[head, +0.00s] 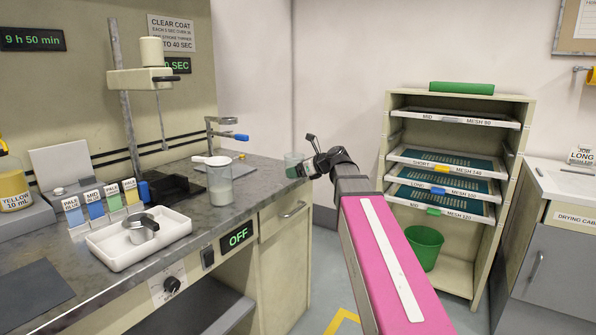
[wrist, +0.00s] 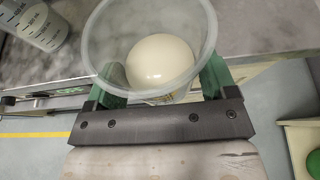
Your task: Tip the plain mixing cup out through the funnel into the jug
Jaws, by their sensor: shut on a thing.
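My gripper (wrist: 158,85) is shut on a clear mixing cup (wrist: 105,62), its green fingers on both sides of the cup. Pale cream contents (wrist: 160,62) show inside it. In the head view the cup (head: 293,160) looks upright, held near the right end of the counter, apart from the jug. The translucent jug (head: 219,188) with measuring marks stands on the counter to the left; part of it shows in the wrist view (wrist: 42,28). The white funnel (head: 217,160) sits on the jug's mouth. Its spout is hidden.
A white tray (head: 104,243) with a metal cup (head: 141,228) lies in front left of the jug. A mixer stand (head: 128,90) and a clamp with a blue handle (head: 228,136) stand behind. A screen rack (head: 455,105) is at the right.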

